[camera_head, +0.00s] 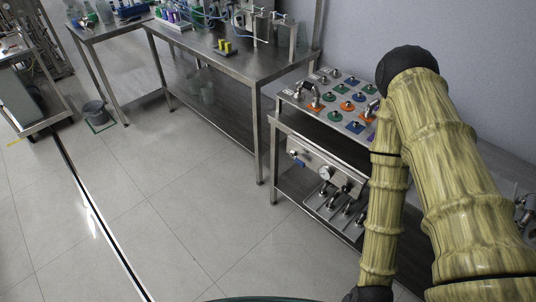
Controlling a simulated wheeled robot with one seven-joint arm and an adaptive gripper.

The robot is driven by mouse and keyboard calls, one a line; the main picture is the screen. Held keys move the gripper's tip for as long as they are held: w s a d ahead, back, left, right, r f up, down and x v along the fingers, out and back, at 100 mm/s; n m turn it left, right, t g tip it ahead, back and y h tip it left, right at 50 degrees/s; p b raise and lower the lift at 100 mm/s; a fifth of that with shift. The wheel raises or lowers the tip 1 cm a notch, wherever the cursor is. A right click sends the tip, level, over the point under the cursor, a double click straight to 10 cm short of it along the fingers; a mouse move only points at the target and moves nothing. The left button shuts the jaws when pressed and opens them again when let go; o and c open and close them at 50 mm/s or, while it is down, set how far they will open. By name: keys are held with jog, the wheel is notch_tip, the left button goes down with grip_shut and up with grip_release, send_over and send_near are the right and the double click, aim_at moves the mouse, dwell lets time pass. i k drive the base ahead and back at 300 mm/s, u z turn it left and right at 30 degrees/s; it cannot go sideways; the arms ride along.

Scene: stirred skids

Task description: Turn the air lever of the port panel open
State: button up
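My arm, with a bamboo-like surface, rises at right and bends down in front of the bench. It hides the right part of the panel. My gripper is out of view beyond the bottom edge.
The bench top (287,92) carries several green, blue and orange fittings and curved metal taps. A lower shelf (290,187) holds dark-handled items. A longer metal table (235,62) stands behind left. A bucket (96,112) stands far left. The floor (180,200) in front is clear.

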aim_at(293, 153)
jog(key=u, duration=0.3)
jog(key=i, duration=1.15)
jog(key=z, duration=0.65)
